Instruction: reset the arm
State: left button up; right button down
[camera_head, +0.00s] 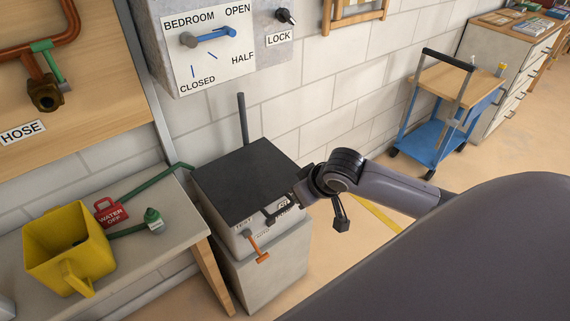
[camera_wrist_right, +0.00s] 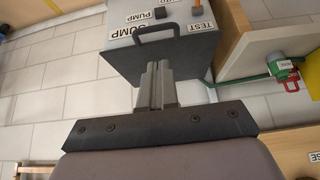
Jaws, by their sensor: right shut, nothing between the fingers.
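My right arm comes in from the right in the head view. Its right gripper (camera_head: 286,207) is in front of the sump pump box, near its upper front edge. In the right wrist view, the right gripper's fingers (camera_wrist_right: 158,84) are shut together and empty. They point toward the dark handle (camera_wrist_right: 168,36) on the grey sump pump box (camera_wrist_right: 118,62). In the head view the box's black top (camera_head: 245,180) shows, and the arm partly covers the front face. Whether the fingers touch the handle I cannot tell. My left gripper is not in view.
An orange handle (camera_head: 259,250) sticks out of the box front. A bench with a yellow bucket (camera_head: 65,250) and a red water-off tag (camera_head: 108,212) is at left. A lever dial (camera_head: 210,50) is on the wall. A blue cart (camera_head: 436,125) stands back right on open floor.

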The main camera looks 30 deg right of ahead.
jog(key=s+a+f+t, duration=0.2)
jog(key=s+a+f, duration=0.3)
jog(key=s, duration=0.2)
jog(key=s+a+f+n+t+y, duration=0.1)
jog(key=s+a+f+t, duration=0.1)
jog(key=s+a+f, duration=0.3)
jog(key=s+f, duration=0.1)
jog(key=s, duration=0.1)
jog(key=shift+s+y, duration=0.3)
jog(key=shift+s, duration=0.05)
dwell(0.4)
